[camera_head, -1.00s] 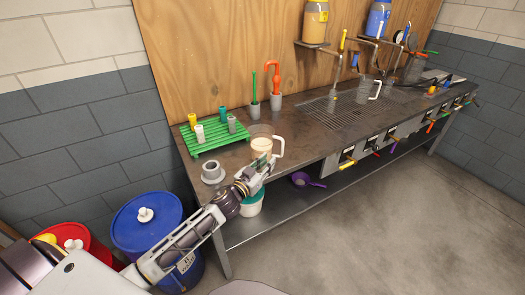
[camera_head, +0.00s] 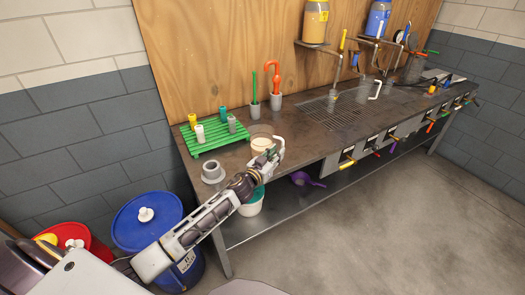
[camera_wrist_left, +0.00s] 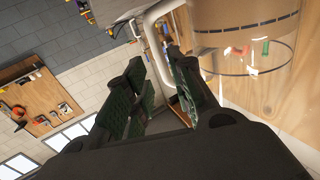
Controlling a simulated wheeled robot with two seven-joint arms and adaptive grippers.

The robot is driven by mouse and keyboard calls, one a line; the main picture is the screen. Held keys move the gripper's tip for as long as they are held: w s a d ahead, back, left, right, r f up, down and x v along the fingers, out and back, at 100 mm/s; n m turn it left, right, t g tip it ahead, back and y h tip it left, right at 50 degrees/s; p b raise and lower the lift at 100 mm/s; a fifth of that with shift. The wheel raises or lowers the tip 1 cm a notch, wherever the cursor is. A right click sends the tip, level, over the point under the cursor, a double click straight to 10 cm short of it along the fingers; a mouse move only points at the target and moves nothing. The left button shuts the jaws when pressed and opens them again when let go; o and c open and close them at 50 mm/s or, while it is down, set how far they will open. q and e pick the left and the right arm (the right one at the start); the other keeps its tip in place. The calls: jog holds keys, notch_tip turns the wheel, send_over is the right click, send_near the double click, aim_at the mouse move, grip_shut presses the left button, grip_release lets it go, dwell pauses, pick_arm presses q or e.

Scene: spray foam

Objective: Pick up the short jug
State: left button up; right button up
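The short jug (camera_head: 258,144) is clear, with cream-coloured contents and a pale handle, and stands near the front edge of the bench. My left gripper (camera_head: 273,154) is at its handle side and hides part of the handle. In the left wrist view, the jug's body (camera_wrist_left: 240,70) fills the upper right, and its handle (camera_wrist_left: 153,35) runs down between the fingers of my left gripper (camera_wrist_left: 160,92). A gap shows between the fingers, so they look open around the handle. My right gripper is not in view.
A grey ring-shaped part (camera_head: 212,172) and a green rack (camera_head: 213,138) with small bottles are left of the jug. Grey cups (camera_head: 276,101) with a green and a red tool stand behind. A taller jug (camera_head: 365,92) stands farther right. The bench front between is clear.

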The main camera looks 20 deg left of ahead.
aim_at(282, 146)
pick_arm(q)
jog(key=shift+w, duration=0.35)
jog(key=shift+x, duration=2)
jog(key=shift+w+r, duration=0.1)
jog(key=shift+w, duration=0.25)
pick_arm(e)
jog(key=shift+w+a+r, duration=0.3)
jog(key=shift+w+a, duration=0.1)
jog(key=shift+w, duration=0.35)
pick_arm(q)
grip_shut()
